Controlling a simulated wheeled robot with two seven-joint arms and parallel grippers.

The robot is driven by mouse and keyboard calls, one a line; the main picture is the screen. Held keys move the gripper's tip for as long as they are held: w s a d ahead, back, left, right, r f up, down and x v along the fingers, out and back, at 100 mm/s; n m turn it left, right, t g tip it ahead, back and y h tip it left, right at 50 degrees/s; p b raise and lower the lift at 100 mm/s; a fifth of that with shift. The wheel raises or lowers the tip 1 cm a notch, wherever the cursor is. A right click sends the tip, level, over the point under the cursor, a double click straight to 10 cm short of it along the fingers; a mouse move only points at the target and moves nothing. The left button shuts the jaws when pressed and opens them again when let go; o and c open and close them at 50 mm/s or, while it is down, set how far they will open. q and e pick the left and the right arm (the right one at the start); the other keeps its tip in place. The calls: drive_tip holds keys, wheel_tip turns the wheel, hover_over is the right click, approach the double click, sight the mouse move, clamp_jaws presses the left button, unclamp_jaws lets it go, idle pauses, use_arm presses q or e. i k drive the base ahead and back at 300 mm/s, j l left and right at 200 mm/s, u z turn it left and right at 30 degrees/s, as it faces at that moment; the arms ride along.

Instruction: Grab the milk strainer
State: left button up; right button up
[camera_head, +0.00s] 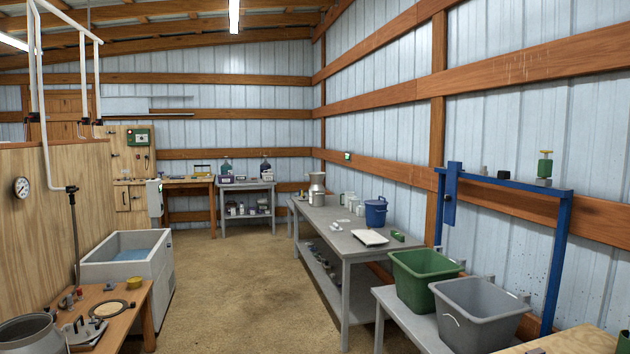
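I see no thing that I can name for sure as the milk strainer. A metal vessel with a wide top (317,181) stands upright at the far end of the long grey table; it may be the strainer or a can with it on top. A flat round piece with a tan centre (109,309) lies on the wooden bench at the lower left. Beside it, a large metal pot (30,333) is cut off by the bottom left corner. Neither of my grippers shows.
The long grey table (357,252) runs along the right wall, with a blue bucket (376,212) on it. Green (424,281) and grey (477,315) tubs stand nearer right. A white basin (130,264) with blue liquid stands left. The middle floor (240,290) is clear.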

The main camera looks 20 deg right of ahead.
sight(314, 176)
drive_tip(key=i, duration=2.25)
drive_tip(key=i+j, duration=0.1)
drive_tip(key=i, duration=2.2)
drive_tip(key=i+l+z, duration=0.1)
drive_tip(key=i+z, duration=0.2)
drive_tip(key=i, duration=0.8)
drive_tip(key=i+j+z, duration=0.25)
drive_tip(key=i, duration=0.85)
drive_tip(key=i+j+z, duration=0.1)
drive_tip(key=i+z, duration=0.15)
drive_tip(key=i, duration=0.75)
